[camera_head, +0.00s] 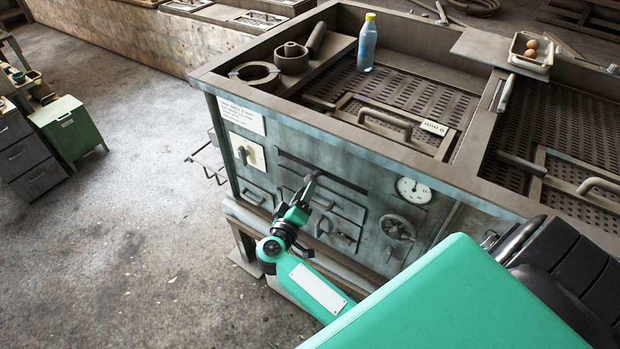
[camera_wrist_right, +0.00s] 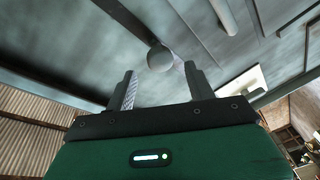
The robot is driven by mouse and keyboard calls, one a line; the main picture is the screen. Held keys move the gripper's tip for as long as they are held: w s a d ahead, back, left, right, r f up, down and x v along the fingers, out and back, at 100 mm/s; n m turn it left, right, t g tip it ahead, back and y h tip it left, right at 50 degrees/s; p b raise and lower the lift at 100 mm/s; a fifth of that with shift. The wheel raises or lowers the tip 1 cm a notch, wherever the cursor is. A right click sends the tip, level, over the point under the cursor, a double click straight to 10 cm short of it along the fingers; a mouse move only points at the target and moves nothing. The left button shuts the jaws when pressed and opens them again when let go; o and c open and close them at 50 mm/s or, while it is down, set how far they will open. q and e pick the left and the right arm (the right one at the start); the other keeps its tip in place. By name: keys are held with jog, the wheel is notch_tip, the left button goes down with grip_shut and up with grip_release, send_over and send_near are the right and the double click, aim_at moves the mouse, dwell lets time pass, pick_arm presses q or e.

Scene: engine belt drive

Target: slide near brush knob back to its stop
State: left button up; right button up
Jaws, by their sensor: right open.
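The brush knob (camera_head: 311,178) is a small rounded grey knob at the dark horizontal slot (camera_head: 335,177) in the front panel of the machine. In the right wrist view it is a round grey ball (camera_wrist_right: 160,59), with a dark band running up and left behind it. My right gripper (camera_head: 303,194) is at the front panel, close to the knob. In the right wrist view its two fingers (camera_wrist_right: 159,78) are apart, with the ball in the gap near their tips. No grip on it shows. My left gripper is not in view.
The panel also carries a switch plate (camera_head: 247,152), a dial gauge (camera_head: 413,190) and a handwheel (camera_head: 397,228). The floor at left (camera_head: 140,210) is clear.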

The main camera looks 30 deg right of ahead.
aim_at(314, 177)
jog(key=x, duration=0.6)
jog(key=shift+p, duration=0.35)
